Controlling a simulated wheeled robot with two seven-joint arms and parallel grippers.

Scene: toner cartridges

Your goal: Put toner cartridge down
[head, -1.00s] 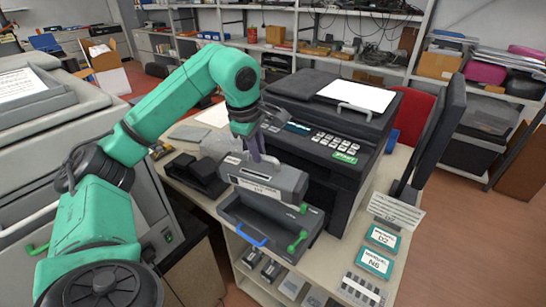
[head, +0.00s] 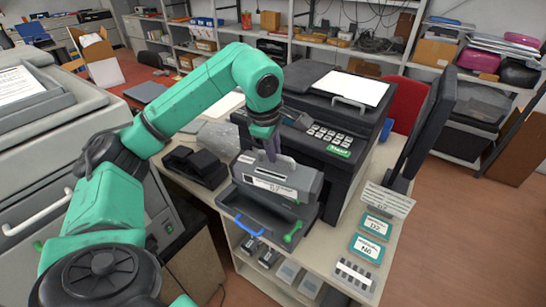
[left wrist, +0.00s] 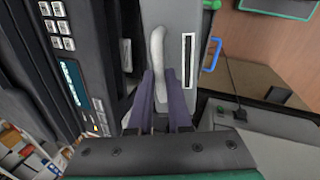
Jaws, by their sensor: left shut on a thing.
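The toner cartridge (head: 282,182) is a long grey block with a white label, above the dark tray (head: 250,206) with a blue handle and a green lever, in front of the black printer (head: 330,140). My left gripper (head: 271,157) is shut on the cartridge from above. In the left wrist view the fingers (left wrist: 173,105) close around the pale handle of the grey cartridge (left wrist: 183,45). I cannot tell whether the cartridge touches the tray. My right gripper is not in view.
A black device (head: 195,167) sits left of the cartridge on the table. Labelled boxes (head: 368,248) and a white card (head: 388,200) lie at the table's right. A dark upright panel (head: 425,125) stands right of the printer. A large grey machine (head: 60,130) fills the left.

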